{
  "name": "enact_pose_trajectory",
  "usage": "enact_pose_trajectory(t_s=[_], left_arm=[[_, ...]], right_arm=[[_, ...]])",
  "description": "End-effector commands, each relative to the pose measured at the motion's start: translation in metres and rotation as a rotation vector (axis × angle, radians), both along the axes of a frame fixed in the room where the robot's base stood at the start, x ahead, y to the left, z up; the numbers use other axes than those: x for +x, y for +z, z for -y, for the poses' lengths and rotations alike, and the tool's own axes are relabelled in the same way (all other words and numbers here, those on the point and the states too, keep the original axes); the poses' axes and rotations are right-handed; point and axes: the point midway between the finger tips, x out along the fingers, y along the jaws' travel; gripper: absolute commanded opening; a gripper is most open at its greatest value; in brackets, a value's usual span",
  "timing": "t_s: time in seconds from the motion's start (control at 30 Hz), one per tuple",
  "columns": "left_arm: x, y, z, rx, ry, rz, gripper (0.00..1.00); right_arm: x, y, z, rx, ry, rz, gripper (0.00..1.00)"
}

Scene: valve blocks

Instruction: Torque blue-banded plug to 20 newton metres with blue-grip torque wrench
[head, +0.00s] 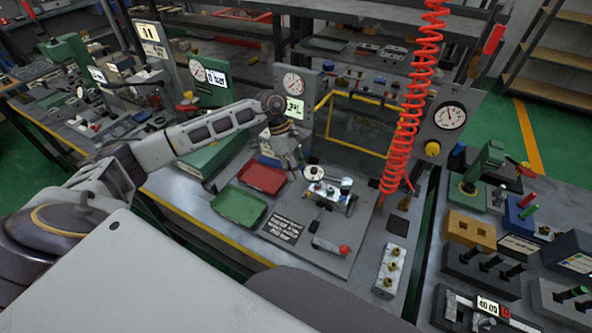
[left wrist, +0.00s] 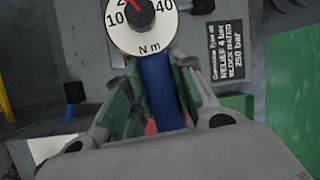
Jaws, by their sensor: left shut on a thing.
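My left gripper (head: 299,160) points down over the bench at the back of the grey work plate. In the left wrist view its fingers (left wrist: 160,118) are shut on the blue grip of the torque wrench (left wrist: 162,88). The wrench's white dial (left wrist: 141,22), marked in N m, lies just beyond the fingers; a white disc that looks like this dial (head: 313,172) shows beside the gripper in the head view. A small metal valve block (head: 331,191) sits close by on the plate. I cannot make out the blue-banded plug. My right gripper is out of view.
A red tray (head: 262,178) and a green tray (head: 241,206) lie left of the plate. A coiled red hose (head: 410,110) hangs to the right. A gauge panel (head: 293,90) stands behind.

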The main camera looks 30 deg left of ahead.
Motion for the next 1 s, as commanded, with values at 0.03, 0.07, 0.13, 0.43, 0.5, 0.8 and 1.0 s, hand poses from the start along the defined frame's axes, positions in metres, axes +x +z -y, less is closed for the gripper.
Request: enact_pose_trajectory(t_s=[0.03,0.07,0.13,0.43,0.5,0.8,1.0], left_arm=[[0.001,0.001,0.0,-0.002,0.0,0.002,0.0],[0.001,0.001,0.0,-0.002,0.0,0.002,0.0],[0.001,0.002,0.0,-0.002,0.0,0.002,0.0],[0.001,0.002,0.0,-0.002,-0.001,0.003,0.0],[0.001,0.002,0.0,-0.002,-0.001,0.003,0.0],[0.001,0.001,0.0,-0.001,-0.001,0.004,0.0],[0.001,0.002,0.0,-0.001,-0.001,0.004,0.0]], right_arm=[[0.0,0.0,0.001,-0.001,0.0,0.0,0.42],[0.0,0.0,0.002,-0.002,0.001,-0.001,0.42],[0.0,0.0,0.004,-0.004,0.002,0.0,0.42],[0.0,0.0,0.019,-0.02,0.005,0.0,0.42],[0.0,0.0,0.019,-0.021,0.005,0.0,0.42],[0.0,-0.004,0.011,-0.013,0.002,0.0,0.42],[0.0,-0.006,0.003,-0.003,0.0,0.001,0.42]])
